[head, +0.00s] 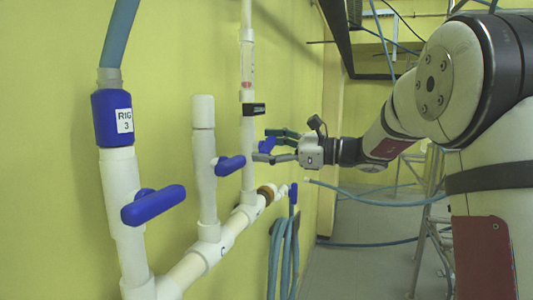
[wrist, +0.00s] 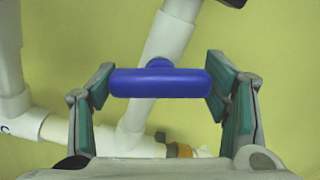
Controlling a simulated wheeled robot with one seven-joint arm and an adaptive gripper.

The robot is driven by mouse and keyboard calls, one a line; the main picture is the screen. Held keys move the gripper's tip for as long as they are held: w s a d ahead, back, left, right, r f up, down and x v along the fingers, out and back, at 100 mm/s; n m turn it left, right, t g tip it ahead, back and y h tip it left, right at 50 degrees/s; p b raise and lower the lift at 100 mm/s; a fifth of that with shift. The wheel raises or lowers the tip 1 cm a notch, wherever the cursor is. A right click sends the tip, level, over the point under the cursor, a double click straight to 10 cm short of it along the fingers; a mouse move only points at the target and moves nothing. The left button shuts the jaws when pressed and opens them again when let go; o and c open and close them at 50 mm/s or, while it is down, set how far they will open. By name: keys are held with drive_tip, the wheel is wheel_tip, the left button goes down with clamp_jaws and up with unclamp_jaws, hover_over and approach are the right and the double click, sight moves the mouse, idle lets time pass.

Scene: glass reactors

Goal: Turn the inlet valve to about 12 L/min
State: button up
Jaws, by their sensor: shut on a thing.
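The blue valve handle (wrist: 160,83) lies between the fingers of my gripper (wrist: 158,76), which is shut on its two ends. In the wrist view the handle runs level, across its slanting white pipe. In the head view my gripper (head: 278,146) reaches this handle (head: 267,145) from the right and partly hides it. Above it on the same upright pipe is a clear tube (head: 247,60) with a small red mark or float (head: 247,85) near its bottom. Its scale is too small to read.
Two other blue handles, one on the middle pipe (head: 230,165) and one on the pipe labelled RIG 3 (head: 153,204), stand nearer the camera. A black band (head: 253,109) crosses the upright pipe. A blue hose (head: 285,255) hangs below. Floor at right is partly free.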

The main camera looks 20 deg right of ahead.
drive_tip(key=n+b, duration=0.4)
drive_tip(key=n, duration=0.1)
drive_tip(key=shift+w+f+b, duration=0.15)
drive_tip(key=shift+f+b, duration=0.05)
drive_tip(key=shift+b, duration=0.1)
drive_tip(key=shift+r+n+b, duration=0.1)
drive_tip(key=shift+n+b, duration=1.05)
drive_tip(key=shift+n, duration=0.15)
drive_tip(key=o, duration=1.2)
drive_tip(key=shift+c, duration=0.2)
drive_tip(key=shift+s+r, duration=0.1)
drive_tip(key=shift+s, duration=0.1)
drive_tip(key=v, duration=1.1)
drive_tip(key=shift+s+d, duration=0.2)
drive_tip(key=shift+d, duration=0.15)
